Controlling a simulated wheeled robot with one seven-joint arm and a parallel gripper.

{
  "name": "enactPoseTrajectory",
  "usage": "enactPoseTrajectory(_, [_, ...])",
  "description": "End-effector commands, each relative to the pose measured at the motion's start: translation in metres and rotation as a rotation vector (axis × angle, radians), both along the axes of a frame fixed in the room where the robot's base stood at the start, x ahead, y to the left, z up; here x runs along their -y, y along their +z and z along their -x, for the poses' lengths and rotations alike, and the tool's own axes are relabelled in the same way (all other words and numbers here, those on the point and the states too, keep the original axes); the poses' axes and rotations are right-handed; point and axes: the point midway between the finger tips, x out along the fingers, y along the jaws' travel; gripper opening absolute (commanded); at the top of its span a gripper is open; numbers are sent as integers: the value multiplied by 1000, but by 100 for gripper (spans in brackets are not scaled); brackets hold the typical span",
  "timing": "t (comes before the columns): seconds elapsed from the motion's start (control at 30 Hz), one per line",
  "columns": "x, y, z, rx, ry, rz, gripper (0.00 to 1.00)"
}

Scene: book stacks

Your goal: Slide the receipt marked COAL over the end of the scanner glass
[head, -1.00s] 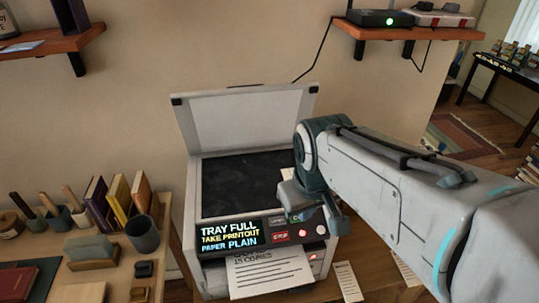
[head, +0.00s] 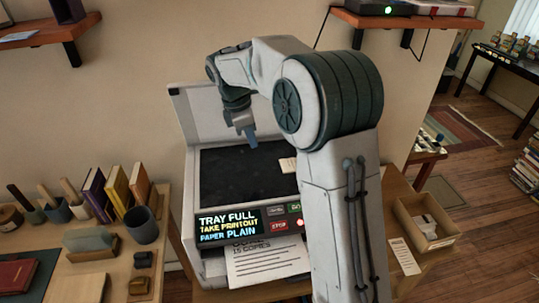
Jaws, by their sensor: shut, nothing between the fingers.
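The scanner glass (head: 228,172) is a dark flat panel on top of a white copier, under its raised lid (head: 192,118). A small pale paper slip (head: 288,165) lies at the right side of the glass, partly hidden by my arm. Any word on it is too small to read, so I cannot tell whether it is the COAL receipt. My gripper (head: 248,142) is shut and empty above the far part of the glass, left of the slip and apart from it.
Another slip (head: 404,257) lies on the table at right, near an open box (head: 428,222). Stationery and books crowd the left table. My arm covers the copier's right side.

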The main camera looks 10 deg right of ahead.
Motion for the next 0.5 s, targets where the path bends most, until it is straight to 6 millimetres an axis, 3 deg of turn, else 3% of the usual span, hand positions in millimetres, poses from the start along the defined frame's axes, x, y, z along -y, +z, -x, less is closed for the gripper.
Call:
enactPoseTrajectory(0.17, [5, -21, 0, -5, 3, 1, 0])
enactPoseTrajectory(0.5, [23, -90, 1, -5, 1, 1, 0])
